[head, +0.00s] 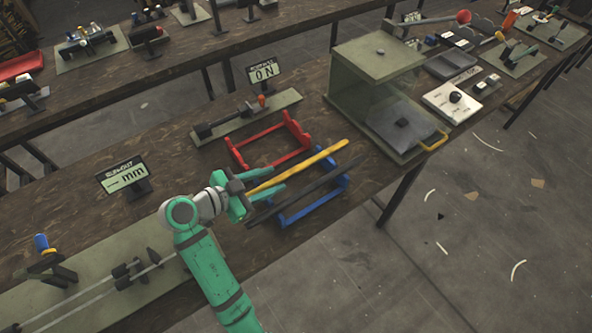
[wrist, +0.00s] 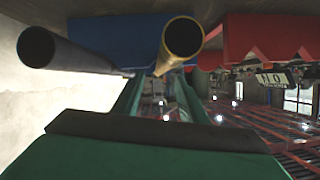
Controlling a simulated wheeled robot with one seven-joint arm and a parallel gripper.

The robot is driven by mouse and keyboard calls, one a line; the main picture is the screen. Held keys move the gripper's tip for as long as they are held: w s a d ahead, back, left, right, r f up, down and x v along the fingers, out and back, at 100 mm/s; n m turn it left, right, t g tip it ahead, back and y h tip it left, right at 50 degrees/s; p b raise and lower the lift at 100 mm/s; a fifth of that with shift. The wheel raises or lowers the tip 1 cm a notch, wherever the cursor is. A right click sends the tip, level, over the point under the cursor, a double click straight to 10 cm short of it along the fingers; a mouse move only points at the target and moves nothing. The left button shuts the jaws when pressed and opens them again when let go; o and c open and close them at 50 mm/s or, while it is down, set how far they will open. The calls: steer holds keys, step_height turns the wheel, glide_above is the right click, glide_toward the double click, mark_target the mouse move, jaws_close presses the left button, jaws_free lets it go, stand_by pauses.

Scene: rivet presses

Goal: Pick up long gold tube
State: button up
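My gripper (wrist: 160,84) has one finger on each side of the gold tube's line. I cannot tell whether they touch it.
A red rack (head: 240,157) stands behind the gold tube. A clear-sided box (head: 380,62) with a green-grey top stands to the right. The bench's front edge is close to the blue rack.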

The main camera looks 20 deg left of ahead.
mark_target(284, 176)
steer(key=shift+x, duration=2.35)
jaws_close()
steer(key=shift+r, duration=0.1)
